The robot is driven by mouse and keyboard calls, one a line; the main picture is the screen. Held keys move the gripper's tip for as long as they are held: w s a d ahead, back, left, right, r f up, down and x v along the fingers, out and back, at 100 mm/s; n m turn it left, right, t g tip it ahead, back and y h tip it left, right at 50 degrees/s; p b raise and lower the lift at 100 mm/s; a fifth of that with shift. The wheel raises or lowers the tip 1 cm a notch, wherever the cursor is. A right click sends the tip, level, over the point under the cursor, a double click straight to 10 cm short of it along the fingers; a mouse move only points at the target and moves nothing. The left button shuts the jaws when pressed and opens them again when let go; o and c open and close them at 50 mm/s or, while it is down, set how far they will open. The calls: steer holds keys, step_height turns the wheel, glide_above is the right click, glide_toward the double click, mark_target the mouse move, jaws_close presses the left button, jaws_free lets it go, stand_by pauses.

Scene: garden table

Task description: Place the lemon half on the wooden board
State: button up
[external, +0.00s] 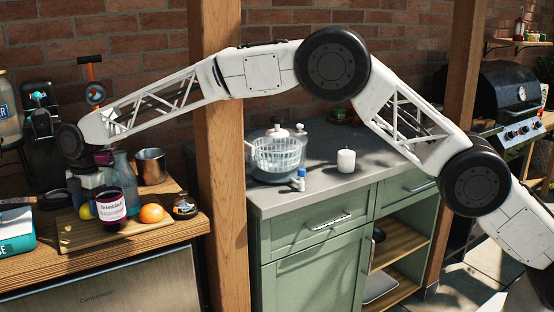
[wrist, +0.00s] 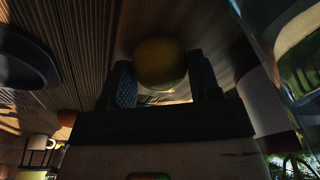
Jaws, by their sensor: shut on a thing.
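The lemon half (wrist: 160,62) is between the two fingers of my gripper (wrist: 163,80) in the wrist view, dim but yellow. My gripper is shut on it. In the external view a yellow piece, which looks like the lemon half (external: 86,211), shows low over or on the wooden board (external: 72,238), left of a dark labelled jar. My gripper there is dark and partly lost among the bottles, so I cannot tell if the lemon half touches the board.
The labelled jar (external: 111,207) and an orange (external: 151,213) stand close on the right. A small bottle (external: 184,205), a metal cup (external: 151,166) and a clear bottle (external: 124,178) are around them. A teal box (external: 15,232) is at the left. The board's front left is clear.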

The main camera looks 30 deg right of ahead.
steer(key=shift+f, duration=0.15)
steer(key=o, duration=1)
step_height(320, 180, up, 12)
steer(key=d, duration=0.1)
steer(key=shift+w, duration=0.45)
stand_by(0.8)
